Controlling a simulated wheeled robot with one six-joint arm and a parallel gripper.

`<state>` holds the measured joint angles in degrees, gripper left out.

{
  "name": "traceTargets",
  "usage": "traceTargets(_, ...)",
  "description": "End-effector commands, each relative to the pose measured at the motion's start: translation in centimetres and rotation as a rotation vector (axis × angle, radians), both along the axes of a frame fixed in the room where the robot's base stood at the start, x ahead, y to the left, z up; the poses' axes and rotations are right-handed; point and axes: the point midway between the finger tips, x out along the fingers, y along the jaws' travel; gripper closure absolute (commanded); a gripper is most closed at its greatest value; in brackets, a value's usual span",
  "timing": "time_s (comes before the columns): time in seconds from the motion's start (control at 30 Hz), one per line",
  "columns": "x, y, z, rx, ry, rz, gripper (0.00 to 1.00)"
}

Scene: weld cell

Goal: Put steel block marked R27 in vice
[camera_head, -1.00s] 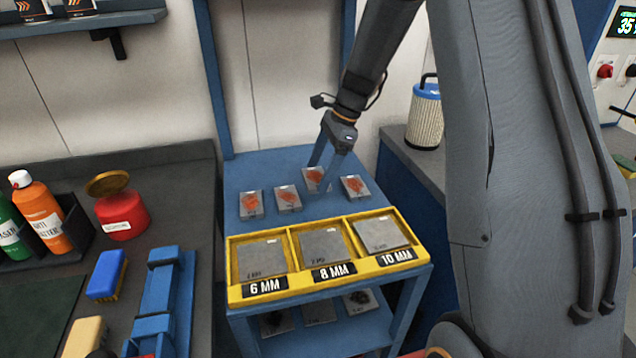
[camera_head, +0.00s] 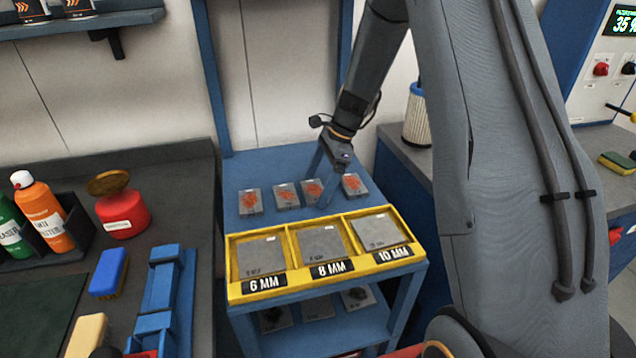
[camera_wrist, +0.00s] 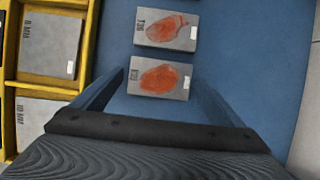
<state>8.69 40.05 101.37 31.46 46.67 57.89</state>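Several steel blocks with orange-red patches stand in a row on the blue cart top; the leftmost block (camera_head: 250,201), the second block (camera_head: 286,195), the third block (camera_head: 309,187) and the rightmost block (camera_head: 355,186) show in the head view. Their marks are too small to read surely. My gripper (camera_head: 320,190) is open and empty at the third block. In the wrist view its fingers (camera_wrist: 160,95) spread either side of the near block (camera_wrist: 160,79), which appears ahead between them. Another block (camera_wrist: 166,30) lies beyond. A blue vice-like fixture (camera_head: 165,290) sits on the left bench.
A yellow tray (camera_head: 232,292) with plates labelled 6, 8 and 10 MM lines the cart's front edge. The left bench holds a red tin (camera_head: 122,212), spray bottles, a blue brush (camera_head: 108,275) and a tan block (camera_head: 88,335). A filter canister (camera_head: 417,118) stands right.

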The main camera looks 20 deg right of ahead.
Motion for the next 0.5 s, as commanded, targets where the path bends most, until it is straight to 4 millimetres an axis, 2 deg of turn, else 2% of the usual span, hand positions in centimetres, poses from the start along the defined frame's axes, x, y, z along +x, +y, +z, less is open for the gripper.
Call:
traceTargets(0.33,0.0,0.0,0.2,0.000,0.000,0.000,0.03)
traceTargets(0.5,0.1,-0.7,1.7,-0.001,-0.004,0.000,0.03)
